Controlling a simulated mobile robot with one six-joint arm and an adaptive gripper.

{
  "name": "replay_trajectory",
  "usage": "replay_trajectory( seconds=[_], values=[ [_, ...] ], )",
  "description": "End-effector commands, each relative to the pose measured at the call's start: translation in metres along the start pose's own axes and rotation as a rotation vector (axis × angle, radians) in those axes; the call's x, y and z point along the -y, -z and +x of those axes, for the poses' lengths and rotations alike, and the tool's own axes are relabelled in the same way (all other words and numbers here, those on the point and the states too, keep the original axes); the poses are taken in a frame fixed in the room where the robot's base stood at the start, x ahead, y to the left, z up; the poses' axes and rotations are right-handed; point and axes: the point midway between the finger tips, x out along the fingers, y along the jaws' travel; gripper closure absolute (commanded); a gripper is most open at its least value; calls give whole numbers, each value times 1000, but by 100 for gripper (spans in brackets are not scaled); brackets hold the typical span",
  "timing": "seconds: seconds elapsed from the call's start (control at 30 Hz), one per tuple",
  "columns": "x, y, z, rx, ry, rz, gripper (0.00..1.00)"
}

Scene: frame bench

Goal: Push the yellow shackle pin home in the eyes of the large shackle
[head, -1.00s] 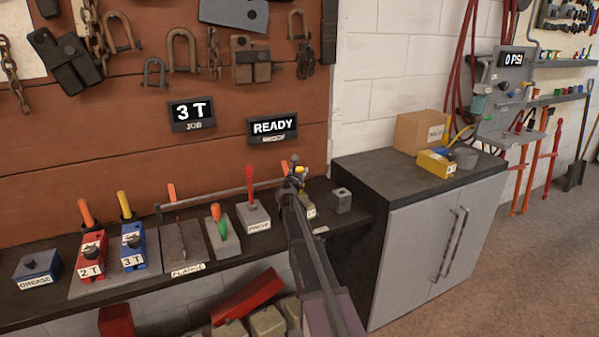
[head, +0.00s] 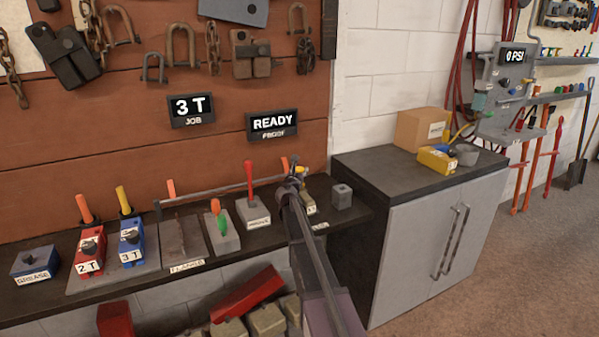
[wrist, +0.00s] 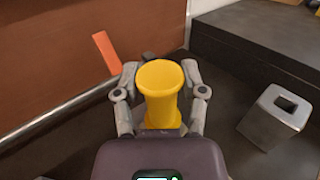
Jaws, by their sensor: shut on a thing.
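My gripper (wrist: 160,84) is shut on the yellow shackle pin (wrist: 160,112), with one finger on each side of it. The pin's round, flanged yellow end faces the wrist camera. In the head view, a small bit of the yellow pin (head: 301,170) shows by the gripper (head: 293,182), above the right part of the bench. I cannot make out the large shackle or its eyes; the gripper, arm and pin cover that spot. How deep the pin sits cannot be told.
A grey block with a square hole (wrist: 276,116) stands to the right of the gripper. A long rail (wrist: 58,117) and an orange handle (wrist: 106,52) are to the left. A red lever (head: 249,178) stands nearby.

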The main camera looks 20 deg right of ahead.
Motion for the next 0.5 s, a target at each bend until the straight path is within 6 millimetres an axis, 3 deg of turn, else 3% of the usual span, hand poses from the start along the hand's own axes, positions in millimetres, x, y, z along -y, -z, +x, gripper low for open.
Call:
replay_trajectory(
  seconds=[0.5],
  values=[
    [0,10,0,0,0,0,100]
  ],
)
